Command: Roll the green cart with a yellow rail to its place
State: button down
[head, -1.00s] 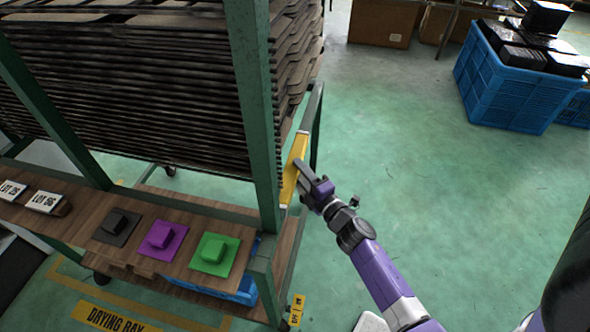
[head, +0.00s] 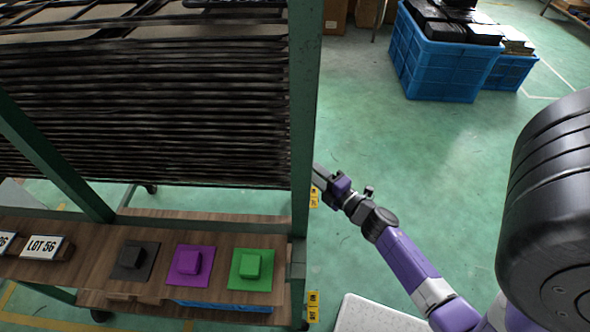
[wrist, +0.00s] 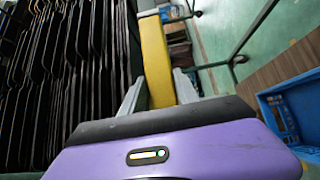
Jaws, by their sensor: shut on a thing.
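The green-framed cart (head: 306,90) fills the left of the head view, loaded with a tall stack of dark trays (head: 150,120). Its yellow rail (wrist: 153,55) shows in the wrist view, running away between my fingers; in the head view the near corner post hides it. My gripper (head: 318,172) is at the cart's right side, just beyond that post. In the wrist view my gripper (wrist: 158,92) has one finger on each side of the rail and is shut on it.
The cart's wooden ledge carries black (head: 135,260), purple (head: 190,265) and green (head: 251,269) blocks on plates and a LOT 56 sign (head: 42,247). Blue crates (head: 440,68) with black items stand at the back right. Green floor (head: 440,180) between is clear.

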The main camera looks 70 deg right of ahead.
jog(key=shift+s+d, duration=0.3)
jog(key=shift+s, duration=0.3)
jog(key=shift+s+d, duration=0.3)
jog(key=shift+s, duration=0.25)
jog(key=c, duration=0.9)
grip_release()
jog(key=shift+a, duration=0.1)
jog(key=b+v, duration=0.1)
jog(key=v, duration=0.6)
jog(key=shift+s+a, duration=0.2)
jog(key=shift+s, duration=0.1)
